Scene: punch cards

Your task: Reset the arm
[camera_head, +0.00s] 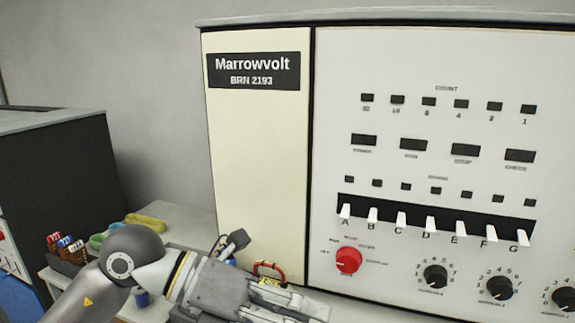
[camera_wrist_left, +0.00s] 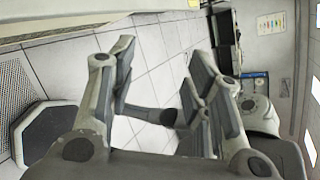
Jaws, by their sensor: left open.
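My left arm (camera_head: 130,256) comes in from the lower left of the head view. Its gripper (camera_head: 300,306) is in front of the lower part of the cream and white Marrowvolt machine (camera_head: 260,160). In the left wrist view the fingers of the left gripper (camera_wrist_left: 160,72) are spread apart with nothing between them. Tiled floor shows beyond them. My right arm and gripper are in neither view.
The machine has white switches A to G (camera_head: 402,219), a red knob (camera_head: 347,260) and black knobs (camera_head: 435,276). At left, a holder with markers (camera_head: 68,258) and a yellow item (camera_head: 146,222) lie on a grey surface beside a dark cabinet (camera_head: 60,170).

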